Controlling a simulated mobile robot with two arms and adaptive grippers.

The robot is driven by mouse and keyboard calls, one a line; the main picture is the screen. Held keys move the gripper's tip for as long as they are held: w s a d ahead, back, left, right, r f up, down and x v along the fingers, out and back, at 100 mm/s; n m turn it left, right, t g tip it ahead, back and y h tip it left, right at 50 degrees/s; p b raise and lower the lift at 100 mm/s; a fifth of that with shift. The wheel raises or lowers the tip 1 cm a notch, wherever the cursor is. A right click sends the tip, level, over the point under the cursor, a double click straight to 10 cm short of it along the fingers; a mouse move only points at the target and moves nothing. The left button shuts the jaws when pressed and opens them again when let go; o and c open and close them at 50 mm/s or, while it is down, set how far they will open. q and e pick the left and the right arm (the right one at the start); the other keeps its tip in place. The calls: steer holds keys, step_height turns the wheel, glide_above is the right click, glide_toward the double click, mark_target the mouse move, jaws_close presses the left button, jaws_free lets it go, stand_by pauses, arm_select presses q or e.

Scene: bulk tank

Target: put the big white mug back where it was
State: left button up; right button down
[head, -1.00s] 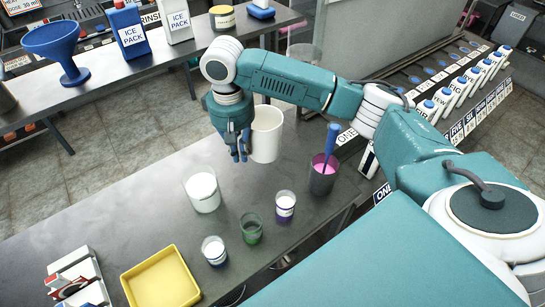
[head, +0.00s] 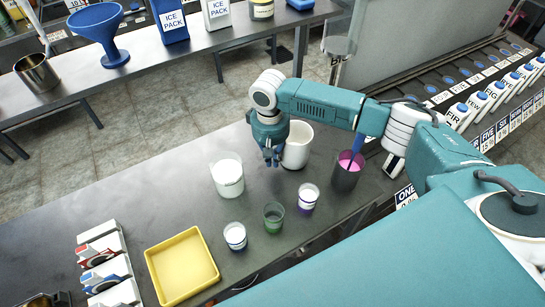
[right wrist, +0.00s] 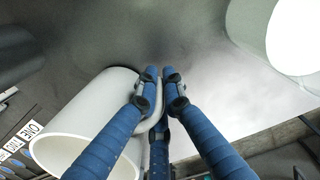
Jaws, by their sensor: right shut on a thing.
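The big white mug (head: 297,147) is upright at the far side of the near table (head: 130,205). It also shows large at the left in the right wrist view (right wrist: 85,130), with its open mouth toward the lower left. My right gripper (head: 271,156) is at the mug's left side, fingers pointing down. In the right wrist view the blue fingers (right wrist: 161,80) are closed together on the mug's handle. The mug's base is at or just above the tabletop; I cannot tell if it touches. My left gripper is not in view.
A glass of white liquid (head: 227,176) stands left of the mug. A dark cup with pink contents (head: 346,175) stands to its right. Several small jars, including a green one (head: 273,217), stand nearer. A yellow tray (head: 182,268) lies at the front.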

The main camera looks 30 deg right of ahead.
steer(key=shift+f, duration=0.1)
steer(key=c, duration=2.1)
jaws_free()
steer(key=shift+o, duration=1)
step_height(320, 180, up, 12)
steer(key=shift+a+r+b, duration=0.15)
steer(key=shift+b, duration=1)
